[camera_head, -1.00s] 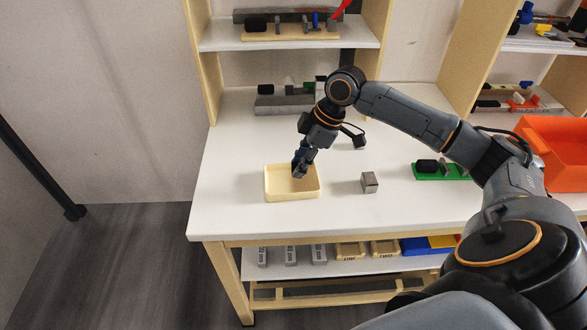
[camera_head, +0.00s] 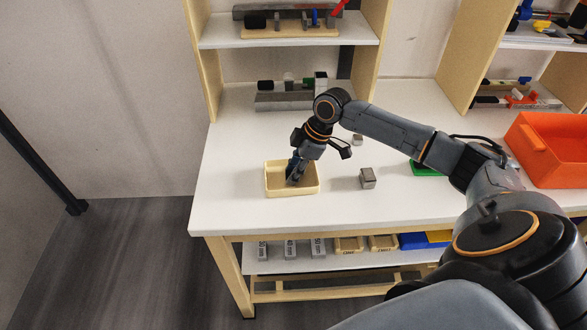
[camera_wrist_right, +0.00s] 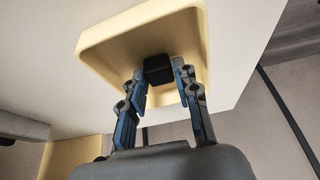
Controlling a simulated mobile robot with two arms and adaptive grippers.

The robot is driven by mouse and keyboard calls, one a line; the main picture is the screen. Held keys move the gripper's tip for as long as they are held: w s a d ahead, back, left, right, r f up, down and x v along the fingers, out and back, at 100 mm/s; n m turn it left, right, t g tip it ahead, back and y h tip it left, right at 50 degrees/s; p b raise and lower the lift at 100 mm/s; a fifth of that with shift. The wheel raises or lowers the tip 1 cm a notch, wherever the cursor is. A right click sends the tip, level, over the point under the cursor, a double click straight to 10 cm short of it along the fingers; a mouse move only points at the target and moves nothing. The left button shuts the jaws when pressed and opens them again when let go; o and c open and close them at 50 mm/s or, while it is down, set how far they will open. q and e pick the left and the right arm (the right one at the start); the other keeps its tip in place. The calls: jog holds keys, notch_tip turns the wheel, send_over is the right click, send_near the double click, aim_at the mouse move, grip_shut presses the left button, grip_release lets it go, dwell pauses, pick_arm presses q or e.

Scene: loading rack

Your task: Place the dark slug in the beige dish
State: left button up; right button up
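The beige dish (camera_head: 270,190) stands near the left front of the white table. My right gripper (camera_head: 292,181) points down into it, its fingers inside the rim. In the right wrist view, the dark slug (camera_wrist_right: 158,69) is a small black block between the tips of my right gripper (camera_wrist_right: 160,72), with a fingertip against each side. The dish (camera_wrist_right: 105,45) lies behind it there. Whether the slug touches the dish floor, I cannot tell. In the head view the fingers hide the slug. My left gripper is not in view.
A grey metal cube (camera_head: 368,178) stands right of the dish. A smaller block (camera_head: 357,139) lies behind it, near my wrist. A green holder (camera_head: 425,168) is partly hidden by my arm. An orange bin (camera_head: 550,150) stands at the right. The table left of the dish is clear.

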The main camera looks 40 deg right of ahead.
jog(key=shift+o, duration=1.1)
jog(key=b+v, duration=0.1)
jog(key=v, duration=1.1)
jog(key=shift+r, duration=0.15)
